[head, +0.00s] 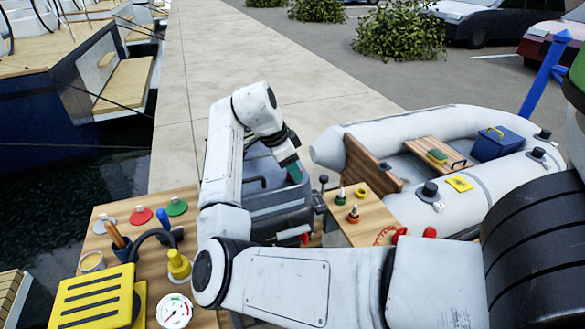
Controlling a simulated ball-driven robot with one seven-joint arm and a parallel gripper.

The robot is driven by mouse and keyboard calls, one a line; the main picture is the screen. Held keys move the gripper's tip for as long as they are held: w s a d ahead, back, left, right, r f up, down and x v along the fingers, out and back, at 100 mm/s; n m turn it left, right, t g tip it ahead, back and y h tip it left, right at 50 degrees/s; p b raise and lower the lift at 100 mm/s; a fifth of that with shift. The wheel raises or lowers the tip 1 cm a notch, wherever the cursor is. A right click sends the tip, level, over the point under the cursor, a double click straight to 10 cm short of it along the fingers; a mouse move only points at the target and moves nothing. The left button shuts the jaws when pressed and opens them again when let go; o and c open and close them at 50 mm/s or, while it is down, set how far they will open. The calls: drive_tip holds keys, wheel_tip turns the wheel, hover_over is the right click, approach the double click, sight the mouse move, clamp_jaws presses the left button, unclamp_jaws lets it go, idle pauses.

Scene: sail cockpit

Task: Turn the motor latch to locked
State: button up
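My gripper (294,170) is at the end of my raised white arm, pointing down over the back right of a grey casing (278,197). Its tip shows dark and green; the fingers are too small and hidden to tell open from shut. A red knob (402,233) sits by a red-marked arc on the wooden panel to the right. I cannot tell which of these is the motor latch, or its setting. My arm covers part of the casing and the bench.
A wooden bench (100,250) at left holds coloured discs, a yellow-topped knob (179,264), a gauge (174,311) and a yellow box (92,300). A black-knobbed lever (323,180) stands right of the gripper.

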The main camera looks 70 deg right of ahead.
drive_tip(key=shift+r, duration=0.1)
drive_tip(key=b+v, duration=0.1)
drive_tip(key=v, duration=0.9)
drive_tip(key=shift+w+r, duration=0.15)
drive_tip(key=shift+r, duration=0.1)
drive_tip(key=shift+a, duration=0.1)
